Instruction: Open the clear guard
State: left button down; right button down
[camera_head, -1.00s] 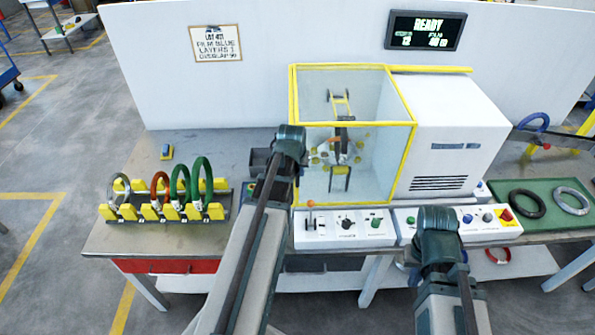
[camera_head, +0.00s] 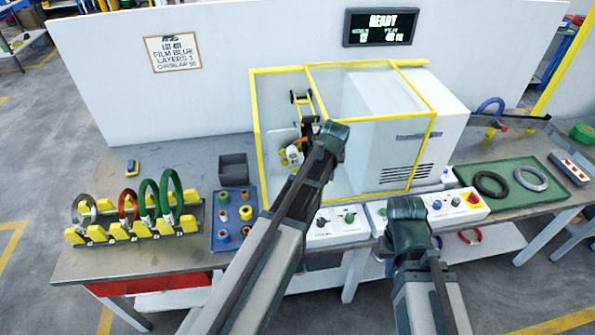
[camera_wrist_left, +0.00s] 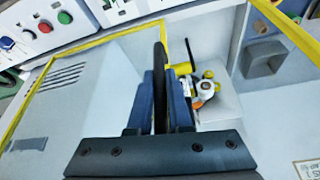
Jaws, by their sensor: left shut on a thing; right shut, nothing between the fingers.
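The clear guard (camera_head: 370,122), a see-through panel box with yellow edges, stands slid over toward the white housing (camera_head: 448,150) on the right. The wrapping head (camera_head: 293,152) shows at the left, with yellow and white parts. My left gripper (camera_wrist_left: 160,103) is shut on a thin dark upright piece, seemingly the guard's handle; in the head view my left wrist hides the grip. My right gripper (camera_head: 407,210) is shut and empty, over the front control panels; its fingertips are hard to make out.
A rack of coils (camera_head: 135,218) and a blue tray of spools (camera_head: 235,218) stand at the left. A green tray (camera_head: 508,205) with two rings lies at the right. Control panels (camera_head: 335,228) line the table's front. The sign above reads READY.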

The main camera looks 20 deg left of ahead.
pick_arm(q)
jog(key=w+d, duration=0.2)
jog(key=d, duration=0.2)
jog(key=w+d, duration=0.3)
jog(key=d, duration=0.2)
jog(key=w+d, duration=0.3)
jog(key=d, duration=0.1)
jog(key=shift+w+d, duration=0.1)
jog(key=shift+d, duration=0.15)
jog(key=c, duration=0.8)
grip_release()
jog(key=shift+c, duration=0.2)
jog(key=shift+r, duration=0.15)
jog(key=p+v, duration=1.2)
jog(key=v, duration=0.1)
jog(key=shift+r+p, duration=0.25)
jog(key=shift+p, duration=0.15)
